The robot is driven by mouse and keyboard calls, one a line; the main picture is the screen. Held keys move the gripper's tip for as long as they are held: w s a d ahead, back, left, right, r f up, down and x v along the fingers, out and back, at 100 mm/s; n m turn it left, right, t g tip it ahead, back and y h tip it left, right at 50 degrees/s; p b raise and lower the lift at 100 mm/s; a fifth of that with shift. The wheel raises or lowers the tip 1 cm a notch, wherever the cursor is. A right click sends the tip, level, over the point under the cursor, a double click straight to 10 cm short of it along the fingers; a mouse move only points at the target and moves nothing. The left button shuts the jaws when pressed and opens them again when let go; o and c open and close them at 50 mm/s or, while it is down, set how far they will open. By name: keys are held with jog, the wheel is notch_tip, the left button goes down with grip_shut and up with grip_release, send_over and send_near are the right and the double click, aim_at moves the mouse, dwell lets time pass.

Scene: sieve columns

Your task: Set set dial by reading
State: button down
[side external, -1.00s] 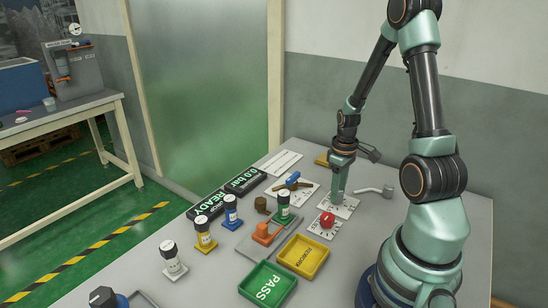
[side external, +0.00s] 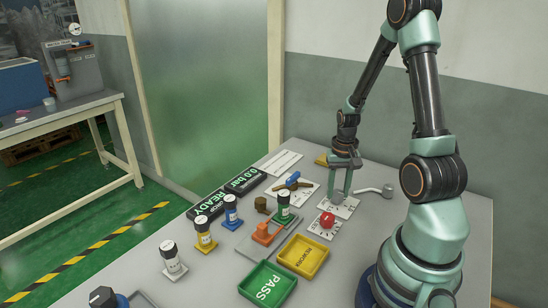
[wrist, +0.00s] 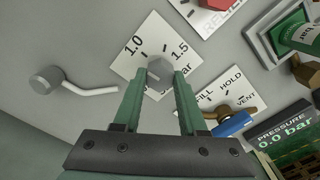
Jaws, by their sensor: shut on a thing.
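The set dial is a grey knob (wrist: 159,68) on a white square plate (wrist: 128,66) printed with 1.0 and 1.5 and tick marks. My gripper (wrist: 160,76) points down at the dial, its two green fingers on either side of the knob and shut on it. The side view shows my gripper (side external: 340,196) low over the same white plate (side external: 350,207). The fingers partly hide the plate's lower markings, and I cannot tell the exact pointer setting. The pressure display (wrist: 282,140) reads 0.0 bar and also shows in the side view (side external: 244,181).
A blue-handled valve (wrist: 233,124) with FILL, HOLD and VENT marks sits beside the dial. A grey bent lever (wrist: 75,83) is on the other side. A red knob (side external: 327,219), the READY display (side external: 205,209), yellow REWORK tray (side external: 325,264) and green PASS tray (side external: 290,291) stand nearby.

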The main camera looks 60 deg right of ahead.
aim_at(337, 192)
jog(key=shift+m, duration=0.5)
jog(key=shift+c, duration=2.3)
grip_release()
notch_tip(337, 192, up, 12)
